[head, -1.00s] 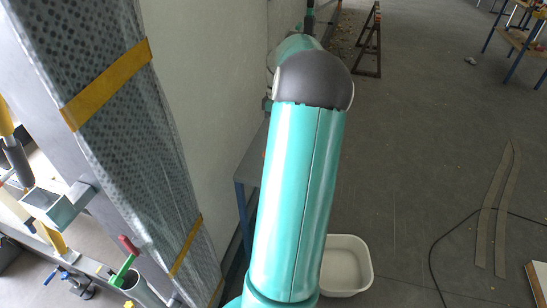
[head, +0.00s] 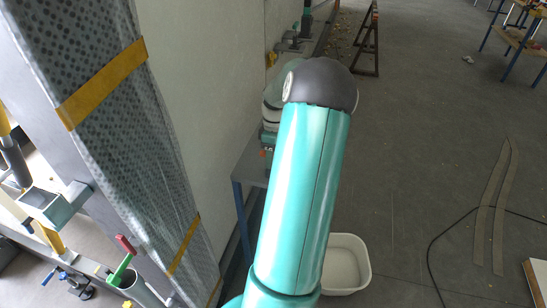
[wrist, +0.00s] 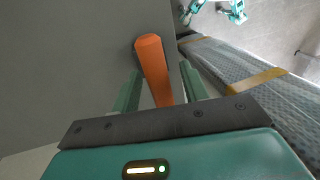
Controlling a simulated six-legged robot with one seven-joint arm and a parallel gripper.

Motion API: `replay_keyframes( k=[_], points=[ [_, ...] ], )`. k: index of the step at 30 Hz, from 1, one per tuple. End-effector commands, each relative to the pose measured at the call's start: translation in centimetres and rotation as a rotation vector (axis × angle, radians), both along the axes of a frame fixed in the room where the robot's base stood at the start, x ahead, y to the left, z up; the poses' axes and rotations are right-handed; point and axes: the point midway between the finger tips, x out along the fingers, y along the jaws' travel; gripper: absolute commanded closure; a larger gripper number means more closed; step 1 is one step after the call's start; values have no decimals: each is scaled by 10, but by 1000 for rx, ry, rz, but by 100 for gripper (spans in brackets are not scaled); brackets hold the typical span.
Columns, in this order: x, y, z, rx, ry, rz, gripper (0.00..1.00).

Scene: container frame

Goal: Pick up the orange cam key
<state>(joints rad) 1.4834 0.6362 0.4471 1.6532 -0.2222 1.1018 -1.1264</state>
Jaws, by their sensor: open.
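The orange cam key (wrist: 152,65) shows in the wrist view as a plain orange rod with a rounded end, slightly tilted, against a grey surface. My gripper (wrist: 160,70) is open, with one teal finger on each side of the key. The key's near end is hidden behind the dark bar of my gripper. I cannot tell whether either finger touches it. In the head view my arm covers most of the work area, and the key cannot be made out clearly there.
A blue-legged table (head: 249,172) stands by the pale wall (head: 205,90). A white tub (head: 345,263) is on the floor at its right. A patterned wrapped beam (head: 110,110) with yellow bands runs along the left. The grey floor (head: 430,130) on the right is largely open.

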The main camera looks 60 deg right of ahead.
Motion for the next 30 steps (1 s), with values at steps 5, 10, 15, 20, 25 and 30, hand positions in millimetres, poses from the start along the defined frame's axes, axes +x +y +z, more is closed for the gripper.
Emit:
replay_keyframes(
  k=[5, 10, 15, 20, 25, 30],
  points=[
    [0, 0, 0, 0, 0, 0, 87],
    [0, 0, 0, 0, 0, 0, 100],
    [0, 0, 1, 0, 0, 0, 100],
    [0, 0, 7, -1, 0, 0, 100],
    [1, -1, 27, -3, -1, 1, 100],
    [-9, -15, 51, -3, -1, -2, 100]
  ],
)
